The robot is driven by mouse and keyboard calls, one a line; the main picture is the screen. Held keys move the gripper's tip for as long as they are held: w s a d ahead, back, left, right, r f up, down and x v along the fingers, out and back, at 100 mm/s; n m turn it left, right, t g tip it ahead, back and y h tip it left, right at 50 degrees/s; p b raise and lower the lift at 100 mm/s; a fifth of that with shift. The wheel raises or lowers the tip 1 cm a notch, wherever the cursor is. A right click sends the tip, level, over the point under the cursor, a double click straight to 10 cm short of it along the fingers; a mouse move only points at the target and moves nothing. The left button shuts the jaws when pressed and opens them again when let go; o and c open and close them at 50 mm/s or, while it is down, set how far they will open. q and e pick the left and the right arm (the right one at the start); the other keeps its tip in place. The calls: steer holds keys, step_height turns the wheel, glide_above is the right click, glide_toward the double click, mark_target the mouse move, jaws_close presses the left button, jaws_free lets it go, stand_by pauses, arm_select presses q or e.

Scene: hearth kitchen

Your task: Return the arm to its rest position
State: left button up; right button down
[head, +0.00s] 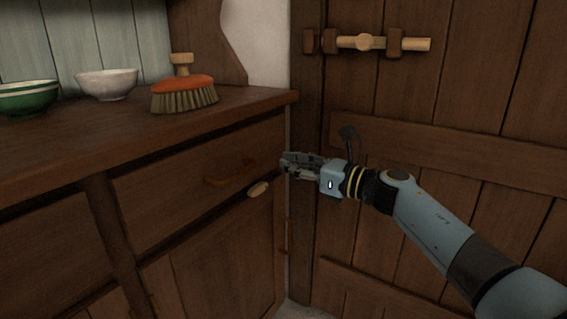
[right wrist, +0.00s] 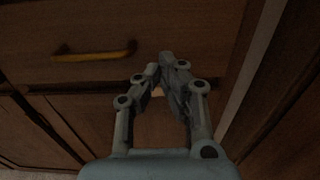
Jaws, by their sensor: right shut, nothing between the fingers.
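My right arm (head: 440,225) reaches in from the lower right in the head view. My right gripper (head: 290,165) is beside the right end of the wooden cabinet, by its top drawer. In the right wrist view the right gripper (right wrist: 167,68) has its fingertips together with nothing held. The drawer (right wrist: 130,30) shows behind the fingers, with its curved handle (right wrist: 95,52) to their left. In the head view the drawer handle (head: 228,175) is left of the gripper and apart from it. My left gripper is not in view.
The counter (head: 120,128) holds a green bowl (head: 28,98), a white bowl (head: 106,84) and an orange-backed brush (head: 184,92). A plank door (head: 440,90) with a wooden latch (head: 362,42) stands behind my arm. A pale knob (head: 258,188) is on the cupboard below the drawer.

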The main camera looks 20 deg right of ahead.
steer(key=v, duration=0.6)
steer(key=s+d+f+m+g+h+p, duration=0.1)
steer(key=s+d+f+m+h+p, duration=0.15)
steer(key=s+f+m, duration=0.65)
steer(key=s+d+f+m+g+h+p, duration=0.15)
steer(key=s+f+m+h+p, duration=0.25)
steer(key=s+f+m, duration=0.5)
steer(key=s+d+f+m+g+h+p, duration=0.1)
steer(key=s+d+f+m+h+p, duration=0.4)
steer(key=s+f, duration=0.7)
arm_select(q)
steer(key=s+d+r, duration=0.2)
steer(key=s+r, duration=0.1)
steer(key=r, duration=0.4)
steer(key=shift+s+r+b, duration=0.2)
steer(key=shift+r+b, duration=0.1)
steer(key=shift+b, duration=0.1)
arm_select(e)
steer(key=s+f+m+g, duration=0.3)
steer(key=s+m, duration=0.4)
steer(key=s, duration=0.3)
steer(key=s+f+m+g, duration=0.3)
steer(key=s+m, duration=0.3)
steer(key=s, duration=0.4)
steer(key=s+f+m+g, duration=0.4)
steer(key=s+m, duration=0.3)
steer(key=s, duration=0.3)
steer(key=shift+s+a+f+m+h, duration=0.3)
steer(key=shift+s+a+f+h, duration=0.05)
steer(key=shift+s+f+h, duration=0.1)
